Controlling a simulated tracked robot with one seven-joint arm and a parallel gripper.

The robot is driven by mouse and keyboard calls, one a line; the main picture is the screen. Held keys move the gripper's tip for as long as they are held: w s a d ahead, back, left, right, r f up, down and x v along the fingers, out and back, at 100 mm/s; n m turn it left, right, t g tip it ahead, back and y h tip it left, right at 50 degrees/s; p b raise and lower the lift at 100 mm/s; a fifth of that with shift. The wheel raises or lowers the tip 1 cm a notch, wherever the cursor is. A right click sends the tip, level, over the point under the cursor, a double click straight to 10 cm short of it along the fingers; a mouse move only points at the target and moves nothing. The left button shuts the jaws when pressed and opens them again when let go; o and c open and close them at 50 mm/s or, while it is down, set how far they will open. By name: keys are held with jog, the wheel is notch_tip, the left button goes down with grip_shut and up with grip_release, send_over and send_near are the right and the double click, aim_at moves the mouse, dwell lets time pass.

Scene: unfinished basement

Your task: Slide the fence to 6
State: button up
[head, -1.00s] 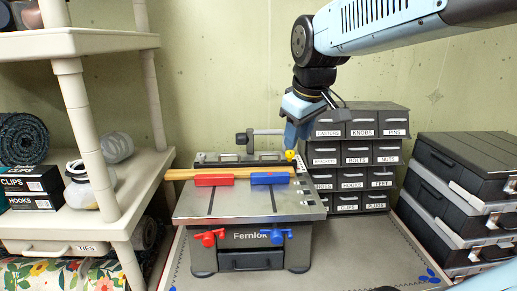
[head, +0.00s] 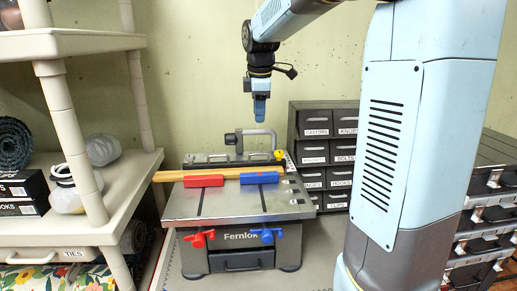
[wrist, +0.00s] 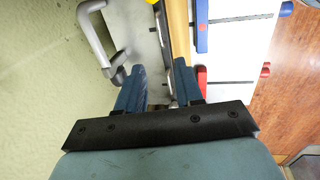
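The bench machine marked Fernlok (head: 240,211) stands with a grey metal top. A long wooden strip (head: 168,176) with a red block (head: 204,181) and a blue block (head: 259,178) lies across the top; it looks like the fence. A yellow knob (head: 279,155) is at the right end of the dark rear rail (head: 208,159). A grey bracket (head: 270,132) rises behind the rail. My gripper (head: 260,118) hangs pointing down above the rear of the machine. In the wrist view its blue fingers (wrist: 158,66) are apart with nothing between them. Scale numbers are not legible.
A cream shelf unit (head: 100,235) is close on the left. Labelled drawers (head: 314,133) stand behind on the right, and dark cases (head: 490,185) are at far right. In the wrist view the bracket (wrist: 96,38) is beside the left finger.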

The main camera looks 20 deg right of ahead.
send_over(258, 162)
notch_tip(258, 162, down, 14)
jog(key=shift+w+d+r, duration=0.1)
jog(key=shift+r, duration=0.15)
dwell(0.3)
grip_shut()
dwell(1.3)
